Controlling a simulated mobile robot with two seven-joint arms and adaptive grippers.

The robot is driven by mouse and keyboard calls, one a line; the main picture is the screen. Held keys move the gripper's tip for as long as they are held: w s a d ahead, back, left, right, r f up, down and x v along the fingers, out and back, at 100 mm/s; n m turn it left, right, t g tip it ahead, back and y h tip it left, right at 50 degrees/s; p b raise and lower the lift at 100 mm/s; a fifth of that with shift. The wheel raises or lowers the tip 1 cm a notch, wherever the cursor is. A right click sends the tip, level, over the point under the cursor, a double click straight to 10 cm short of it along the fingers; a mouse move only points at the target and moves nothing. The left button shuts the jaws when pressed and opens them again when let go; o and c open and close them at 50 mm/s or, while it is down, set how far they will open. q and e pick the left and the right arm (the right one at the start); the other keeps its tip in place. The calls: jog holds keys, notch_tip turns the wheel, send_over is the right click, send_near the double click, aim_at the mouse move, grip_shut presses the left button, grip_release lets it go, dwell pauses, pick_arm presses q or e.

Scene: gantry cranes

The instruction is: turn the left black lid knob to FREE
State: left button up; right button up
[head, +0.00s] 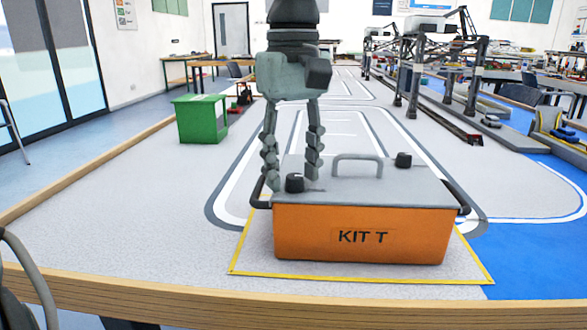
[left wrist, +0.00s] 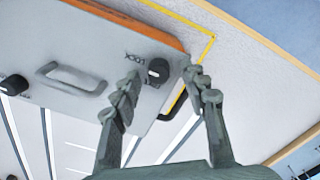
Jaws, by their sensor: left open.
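An orange case (head: 362,235) marked KIT T has a grey lid (head: 350,190) with a grey handle (head: 358,158). The left black lid knob (head: 294,184) is near the lid's left front corner; the right black knob (head: 403,160) is farther back. My left gripper (head: 293,181) points down, open, with its fingertips on either side of the left knob. In the left wrist view, that knob (left wrist: 158,71) shows between the fingertips (left wrist: 162,75). I cannot tell whether they touch it. My right gripper is out of view.
The case stands inside a yellow outline (head: 350,279) near the table's wooden front edge (head: 300,296). A green box (head: 201,119) stands at the back left. Model gantry cranes (head: 438,60) stand at the back right. The grey mat left of the case is clear.

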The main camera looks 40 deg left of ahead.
pick_arm(q)
jog(key=shift+f, duration=0.15)
grip_shut()
